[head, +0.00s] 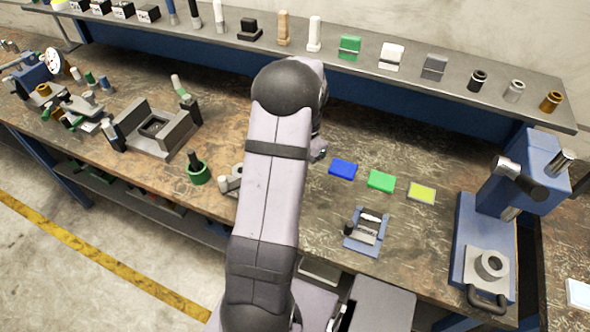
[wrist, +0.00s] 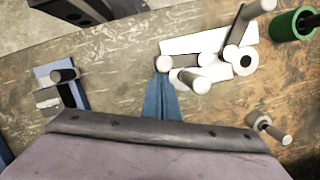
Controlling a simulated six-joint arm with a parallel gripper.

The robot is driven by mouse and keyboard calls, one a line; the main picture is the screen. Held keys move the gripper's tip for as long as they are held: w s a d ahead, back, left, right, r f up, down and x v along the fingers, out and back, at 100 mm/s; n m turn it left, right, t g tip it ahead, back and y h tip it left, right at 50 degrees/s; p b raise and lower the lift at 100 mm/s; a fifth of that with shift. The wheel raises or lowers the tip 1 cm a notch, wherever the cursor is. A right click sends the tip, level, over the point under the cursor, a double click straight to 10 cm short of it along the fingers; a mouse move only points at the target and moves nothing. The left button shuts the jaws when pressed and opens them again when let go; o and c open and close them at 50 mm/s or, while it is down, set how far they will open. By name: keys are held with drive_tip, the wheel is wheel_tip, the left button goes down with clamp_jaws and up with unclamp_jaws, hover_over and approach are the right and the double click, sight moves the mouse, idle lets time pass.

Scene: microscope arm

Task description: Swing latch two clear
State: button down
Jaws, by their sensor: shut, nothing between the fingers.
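In the wrist view, a pale fixture (wrist: 205,43) lies on the bench. It carries several pale cylindrical knobs and arms, including a ring-ended piece (wrist: 244,62) and a short peg-like arm (wrist: 190,82). I cannot tell which part is latch two. My gripper (wrist: 163,76) shows as blue tapered fingers, shut and empty, with the tips beside the fixture's left knob (wrist: 178,62); whether they touch is unclear. In the head view my arm hides the gripper and most of this fixture; only a small pale part (head: 230,182) shows left of the arm.
A green cup (head: 198,172) stands left of my arm; it also shows in the wrist view (wrist: 294,22). A small blue fixture (head: 367,232) sits to the right, below blue, green and yellow pads. A blue press (head: 530,170) stands far right. Bare bench lies between fixtures.

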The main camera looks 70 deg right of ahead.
drive_tip(key=w+a+m+t+h+p, duration=0.1)
drive_tip(key=a+m+p, duration=0.1)
drive_tip(key=a+m, duration=0.5)
drive_tip(key=shift+w+a+m+t+h+p, duration=0.25)
drive_tip(key=shift+w+m+t+h+p, duration=0.1)
drive_tip(key=shift+m, duration=0.85)
drive_tip(key=shift+s+d, duration=0.1)
drive_tip(key=s+d+r+b, duration=0.1)
drive_tip(key=s+d+r, duration=0.1)
drive_tip(key=s+r, duration=0.3)
drive_tip(key=v, duration=0.4)
drive_tip(key=shift+r+b, duration=0.35)
drive_tip(key=shift+r, duration=0.05)
drive_tip(key=shift+d, duration=0.1)
